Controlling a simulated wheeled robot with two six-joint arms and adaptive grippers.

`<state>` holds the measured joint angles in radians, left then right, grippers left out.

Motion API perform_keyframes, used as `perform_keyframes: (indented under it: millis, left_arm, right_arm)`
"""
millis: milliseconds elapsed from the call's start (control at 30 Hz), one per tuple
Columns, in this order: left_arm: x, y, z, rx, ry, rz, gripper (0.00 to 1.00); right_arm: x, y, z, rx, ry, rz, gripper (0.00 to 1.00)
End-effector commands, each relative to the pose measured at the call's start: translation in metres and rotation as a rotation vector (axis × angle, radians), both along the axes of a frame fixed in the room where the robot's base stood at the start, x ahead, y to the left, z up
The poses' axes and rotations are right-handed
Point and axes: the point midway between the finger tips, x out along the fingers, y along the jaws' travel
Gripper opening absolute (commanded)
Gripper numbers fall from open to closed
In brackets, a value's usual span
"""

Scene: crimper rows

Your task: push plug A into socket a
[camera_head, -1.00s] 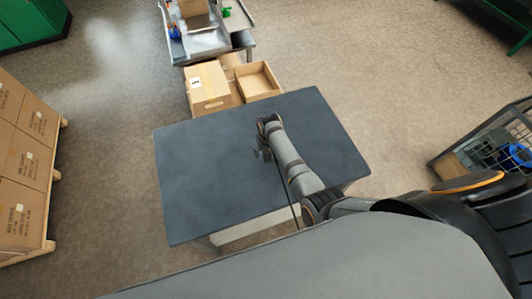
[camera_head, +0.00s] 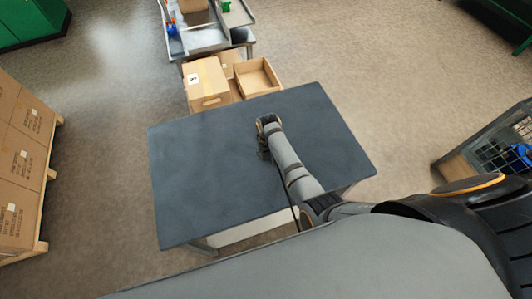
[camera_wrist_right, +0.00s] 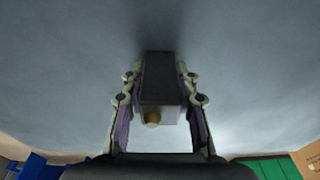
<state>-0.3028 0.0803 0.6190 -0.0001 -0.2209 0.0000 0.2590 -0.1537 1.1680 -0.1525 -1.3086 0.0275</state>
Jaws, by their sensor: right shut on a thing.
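My right gripper (camera_head: 262,154) is over the dark grey tabletop (camera_head: 200,170), small and partly hidden by its own wrist in the head view. In the right wrist view my right gripper (camera_wrist_right: 160,92) has its two fingers on either side of a dark grey block (camera_wrist_right: 158,72) with a round brass-coloured knob (camera_wrist_right: 152,118) on its near face. The fingers are shut on this block. It may be plug A, but no letter can be read on it. I cannot make out socket a in either view. My left gripper is not in view.
The tabletop is otherwise bare, with free room to the left. Cardboard boxes (camera_head: 207,80) stand beyond its far edge, one of them open (camera_head: 257,77). Stacked cartons (camera_head: 22,165) stand at the left and a wire crate (camera_head: 490,150) at the right.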

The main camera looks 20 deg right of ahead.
Motion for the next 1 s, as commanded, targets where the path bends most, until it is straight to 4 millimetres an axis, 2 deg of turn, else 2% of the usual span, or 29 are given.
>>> perform_keyframes:
  millis: [333,467,533,667,800,1000]
  left_arm:
    - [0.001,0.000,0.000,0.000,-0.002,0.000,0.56]
    - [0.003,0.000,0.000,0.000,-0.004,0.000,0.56]
    - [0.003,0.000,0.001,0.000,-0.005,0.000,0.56]
    - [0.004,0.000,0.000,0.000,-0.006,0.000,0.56]
    - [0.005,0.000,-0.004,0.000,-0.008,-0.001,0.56]
    - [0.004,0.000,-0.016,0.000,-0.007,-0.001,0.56]
  right_arm:
    - [-0.001,0.000,0.002,-0.001,0.003,0.000,0.00]
    - [0.000,0.000,0.017,-0.001,0.001,0.001,0.00]
    - [0.000,0.000,0.033,0.000,-0.002,-0.001,0.00]
    - [-0.024,-0.009,0.057,0.000,-0.001,-0.002,0.00]
    - [-0.051,-0.020,0.091,0.000,0.000,-0.002,0.00]
    - [-0.098,-0.040,0.109,-0.003,0.003,0.000,0.00]
